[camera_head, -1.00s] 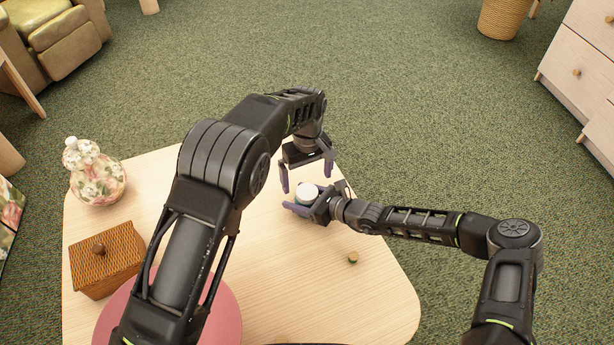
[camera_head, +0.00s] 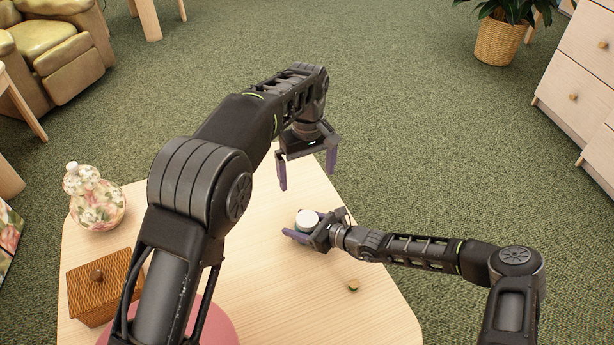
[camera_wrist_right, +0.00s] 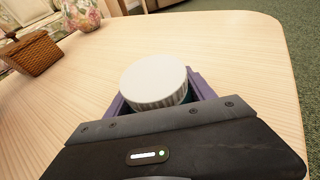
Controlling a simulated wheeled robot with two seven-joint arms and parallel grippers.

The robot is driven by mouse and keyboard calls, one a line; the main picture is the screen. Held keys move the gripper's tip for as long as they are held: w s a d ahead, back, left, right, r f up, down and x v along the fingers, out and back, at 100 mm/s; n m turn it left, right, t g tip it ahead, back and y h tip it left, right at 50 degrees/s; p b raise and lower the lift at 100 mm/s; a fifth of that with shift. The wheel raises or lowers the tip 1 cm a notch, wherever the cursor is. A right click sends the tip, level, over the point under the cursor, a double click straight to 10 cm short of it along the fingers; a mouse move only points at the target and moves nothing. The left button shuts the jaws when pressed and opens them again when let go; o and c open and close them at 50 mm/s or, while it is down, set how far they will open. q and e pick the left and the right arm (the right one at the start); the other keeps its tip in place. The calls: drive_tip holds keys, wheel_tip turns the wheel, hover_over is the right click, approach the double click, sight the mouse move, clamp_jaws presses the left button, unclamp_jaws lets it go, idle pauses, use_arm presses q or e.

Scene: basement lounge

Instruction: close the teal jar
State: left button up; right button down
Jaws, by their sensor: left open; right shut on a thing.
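The teal jar (camera_head: 303,230) stands upright on the wooden table, with a white ribbed lid (camera_head: 307,218) sitting on its top. In the right wrist view the lid (camera_wrist_right: 154,80) looks level and hides nearly all of the jar below it. My right gripper (camera_head: 299,236) is shut on the jar, its purple fingers on either side below the lid. My left gripper (camera_head: 308,172) is open and empty, up above and beyond the jar, fingers pointing down. I cannot tell how tightly the lid sits.
A wicker box (camera_head: 100,285) and a floral gourd-shaped vase (camera_head: 97,205) stand at the table's left. A pink round mat (camera_head: 218,325) lies at the front, partly behind my left arm. A small greenish knob-like object (camera_head: 353,285) lies right of the middle. The table (camera_head: 290,300) around it is clear.

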sight(307, 228)
drive_tip(key=shift+c, duration=1.3)
unclamp_jaws()
drive_tip(key=p+v, duration=0.2)
drive_tip(key=v, duration=0.5)
drive_tip(key=shift+w, duration=0.1)
drive_tip(key=shift+s+d+r, duration=0.15)
drive_tip(key=shift+s+d, duration=0.15)
